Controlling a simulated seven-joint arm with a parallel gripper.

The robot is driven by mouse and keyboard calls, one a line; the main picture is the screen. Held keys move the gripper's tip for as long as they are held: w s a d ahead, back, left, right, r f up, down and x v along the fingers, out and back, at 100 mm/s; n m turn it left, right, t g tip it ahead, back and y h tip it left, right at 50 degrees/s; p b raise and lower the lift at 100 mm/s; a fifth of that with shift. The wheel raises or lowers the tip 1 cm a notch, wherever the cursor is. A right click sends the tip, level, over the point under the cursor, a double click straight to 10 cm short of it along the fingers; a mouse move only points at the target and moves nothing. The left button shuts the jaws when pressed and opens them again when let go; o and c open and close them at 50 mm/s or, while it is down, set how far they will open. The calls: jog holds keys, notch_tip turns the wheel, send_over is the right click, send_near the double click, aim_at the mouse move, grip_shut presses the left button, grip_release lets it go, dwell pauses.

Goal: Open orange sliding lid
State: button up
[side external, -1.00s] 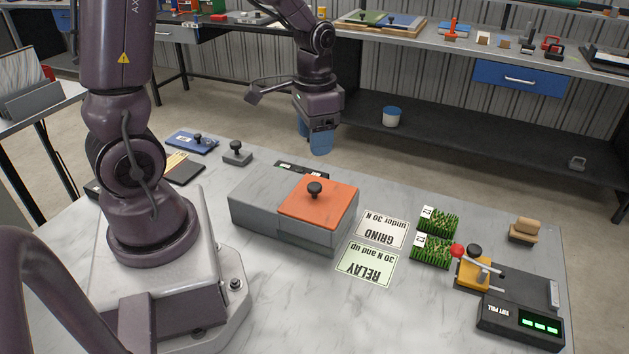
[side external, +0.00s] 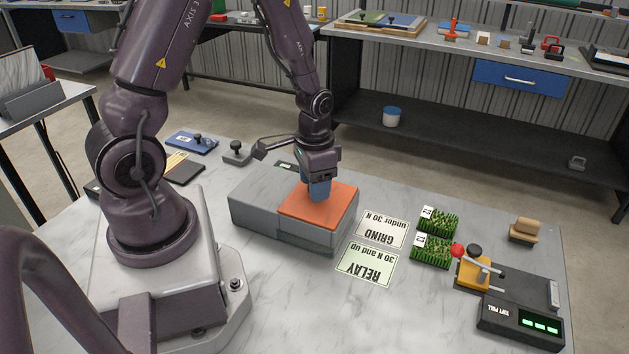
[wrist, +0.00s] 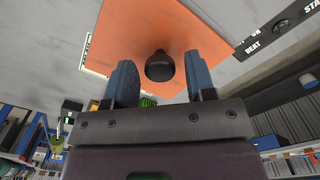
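The orange sliding lid (side external: 322,208) lies flat on the right part of the grey box (side external: 262,215) on the marble-topped table. In the wrist view the lid (wrist: 135,25) fills the upper middle, and its black knob (wrist: 160,66) stands between my two blue fingers. My gripper (side external: 319,192) points down over the lid, with its fingers hiding the knob in the side view. In the wrist view my gripper (wrist: 160,78) is open, with a gap visible on both sides of the knob.
Right of the box lie the GRIND card (side external: 382,230) and the RELAY card (side external: 366,262). Beyond them are two turf pieces (side external: 432,250) and the tuft-pull device (side external: 515,300). A small grey block with a black knob (side external: 237,151) stands behind the box. The table front is clear.

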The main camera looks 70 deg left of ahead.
grip_shut()
jog(key=s+a, duration=0.8)
jog(key=shift+s+a, duration=0.1)
jog(key=shift+a, duration=0.05)
jog(key=shift+o, duration=1.1)
grip_release()
jog(key=shift+r, duration=0.1)
notch_tip(320, 180, up, 13)
